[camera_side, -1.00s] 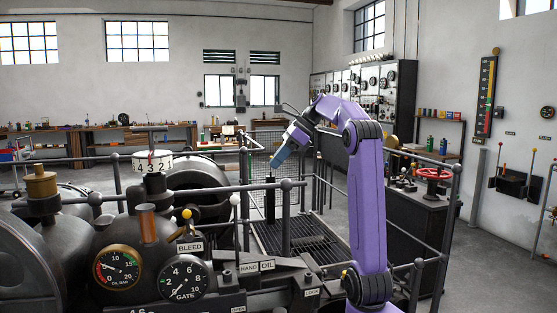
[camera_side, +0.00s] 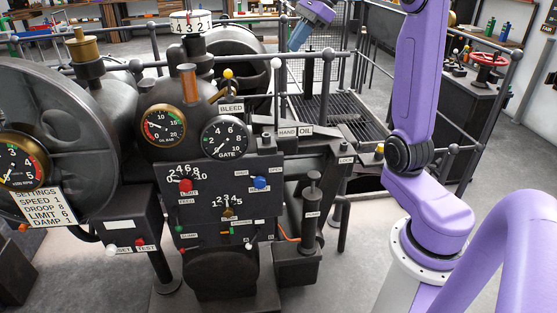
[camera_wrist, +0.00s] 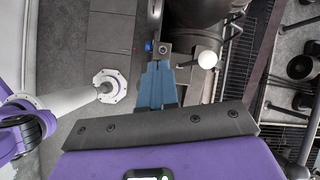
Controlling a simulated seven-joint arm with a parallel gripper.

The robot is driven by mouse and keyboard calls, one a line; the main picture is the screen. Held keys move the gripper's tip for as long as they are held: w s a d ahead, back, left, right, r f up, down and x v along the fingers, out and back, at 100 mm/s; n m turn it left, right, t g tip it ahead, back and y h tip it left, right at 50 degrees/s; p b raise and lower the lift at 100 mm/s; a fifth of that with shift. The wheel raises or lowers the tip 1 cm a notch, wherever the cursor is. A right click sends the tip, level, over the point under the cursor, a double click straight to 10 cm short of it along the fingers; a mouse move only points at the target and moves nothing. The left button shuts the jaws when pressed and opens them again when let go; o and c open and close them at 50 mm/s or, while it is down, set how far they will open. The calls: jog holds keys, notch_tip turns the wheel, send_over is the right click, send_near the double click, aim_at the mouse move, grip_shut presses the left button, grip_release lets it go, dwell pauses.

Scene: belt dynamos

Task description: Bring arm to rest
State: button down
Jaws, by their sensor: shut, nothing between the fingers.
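My gripper (camera_side: 297,40) shows at the top of the side view, its blue fingers angled down above the railing behind the black machine. The upper part of my arm is cut off by the top edge. In the wrist view my gripper (camera_wrist: 159,68) has its blue fingers together with nothing between them. A white ball knob (camera_wrist: 207,59) is right of the fingertips in that view, apart from them.
The black machine (camera_side: 222,172) with gauges, knobs and labels fills the left and middle. A dark railing (camera_side: 345,54) runs behind it, beside a floor grating (camera_side: 335,110). A red handwheel (camera_side: 488,60) tops a dark cabinet at right.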

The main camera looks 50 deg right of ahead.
jog(key=s+a+f+n+g+h, duration=0.1)
jog(key=s+a+f+n, duration=0.3)
jog(key=a+n, duration=0.25)
jog(key=s+a+f+n+g, duration=0.2)
jog(key=s+a+f+n, duration=0.1)
jog(key=a+n, duration=0.3)
jog(key=s+a+f+n+g+h, duration=0.1)
jog(key=s+a+f+n, duration=0.35)
jog(key=a, duration=0.35)
jog(key=s+a+f+n+h, duration=0.1)
jog(key=s+f+n, duration=0.3)
jog(key=s+n, duration=0.4)
jog(key=s+a+f+n+h, duration=0.1)
jog(key=s+f+n, duration=0.3)
jog(key=s+n, duration=0.5)
jog(key=shift+a+n, duration=0.2)
jog(key=shift+n, duration=0.7)
